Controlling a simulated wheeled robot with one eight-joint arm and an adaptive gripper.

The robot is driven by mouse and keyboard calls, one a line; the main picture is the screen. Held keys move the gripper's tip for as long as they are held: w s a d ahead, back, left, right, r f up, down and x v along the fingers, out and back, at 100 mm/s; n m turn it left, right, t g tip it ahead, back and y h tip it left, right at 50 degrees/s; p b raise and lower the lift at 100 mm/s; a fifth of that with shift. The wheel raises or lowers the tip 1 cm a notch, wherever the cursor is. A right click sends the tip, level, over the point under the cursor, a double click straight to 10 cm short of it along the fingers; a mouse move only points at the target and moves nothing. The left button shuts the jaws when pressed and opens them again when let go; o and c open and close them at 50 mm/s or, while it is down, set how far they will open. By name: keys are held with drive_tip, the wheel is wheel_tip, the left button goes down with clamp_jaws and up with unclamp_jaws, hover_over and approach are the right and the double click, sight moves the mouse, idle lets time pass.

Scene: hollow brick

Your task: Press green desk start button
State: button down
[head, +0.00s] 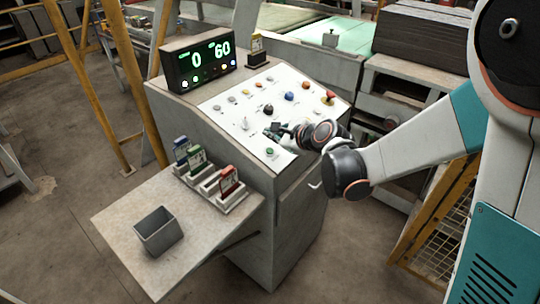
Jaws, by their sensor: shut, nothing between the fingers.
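The control desk (222,128) has a sloped white panel with several knobs and buttons. A green button (270,152) sits near the panel's lower front edge. My gripper (271,133) is shut and empty, over the panel just above the green button in the picture. It looks apart from the button, but its height over the panel is hard to tell. My gripper and wrist cover part of the panel's right side.
A display box (200,62) reading 0 and 60 stands at the desk's back left. A side shelf (115,220) holds a grey bin (158,232) and a rack with coloured cards (228,180). Yellow rails stand at left; stacked boards (424,35) lie at back right.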

sight(270, 153)
drive_tip(key=shift+w+a+f+b, duration=0.2)
drive_tip(key=shift+f+b, duration=0.4)
drive_tip(key=shift+f, duration=0.3)
drive_tip(key=shift+w+a+f+b, duration=0.1)
drive_tip(key=shift+a+f+b, duration=0.1)
drive_tip(key=shift+f+b, duration=0.5)
drive_tip(key=shift+f, duration=0.3)
drive_tip(key=shift+w+a+f+b, duration=0.1)
drive_tip(key=shift+f+b, duration=0.15)
drive_tip(key=shift+b, duration=0.05)
drive_tip(key=shift+a+f+b, duration=0.1)
drive_tip(key=shift+f+b, duration=0.25)
idle(0.6)
drive_tip(key=shift+r, duration=0.1)
drive_tip(key=shift+d+r+p, duration=0.2)
drive_tip(key=shift+r+p, duration=0.3)
drive_tip(key=shift+r, duration=0.2)
drive_tip(key=r+p, duration=0.2)
drive_tip(key=r, duration=0.1)
drive_tip(key=s+d+r+p, duration=0.1)
drive_tip(key=shift+r, duration=0.35)
idle(0.3)
